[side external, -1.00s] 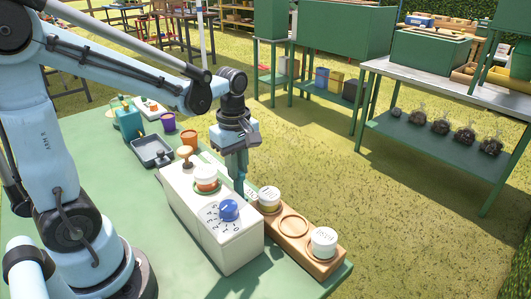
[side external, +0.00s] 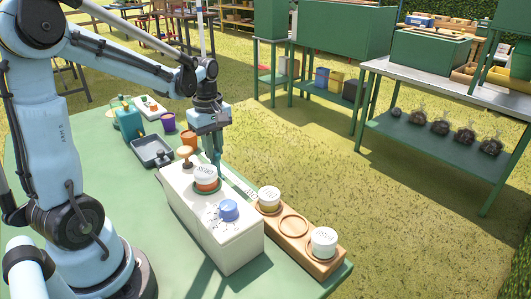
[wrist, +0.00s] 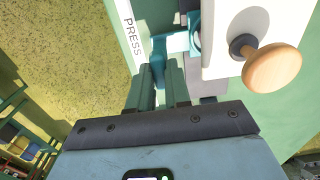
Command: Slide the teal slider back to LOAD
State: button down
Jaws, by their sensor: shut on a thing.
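The teal slider (wrist: 159,52) shows in the wrist view as an upright tab with a teal bar reaching toward the white machine (wrist: 222,35). My gripper (wrist: 158,88) is shut on the slider's tab. A white strip (wrist: 132,30) lettered PRESS runs beside the tab; no LOAD lettering can be read. In the side view my gripper (side external: 218,160) points down behind the machine (side external: 205,215), near its far end, and the machine hides the slider.
A wooden knob (wrist: 272,68) stands close to my gripper on the machine, with a blue dial (side external: 229,209) farther forward. A wooden rack (side external: 270,226) with two jars stands to the right. A grey tray (side external: 151,152) and cups lie behind, to the left.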

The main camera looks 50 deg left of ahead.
jog(key=a, duration=1)
jog(key=shift+a, duration=0.15)
jog(key=c, duration=1.2)
grip_release()
jog(key=shift+o, duration=0.7)
jog(key=shift+r, duration=0.15)
notch_tip(320, 180, up, 12)
notch_tip(320, 180, down, 12)
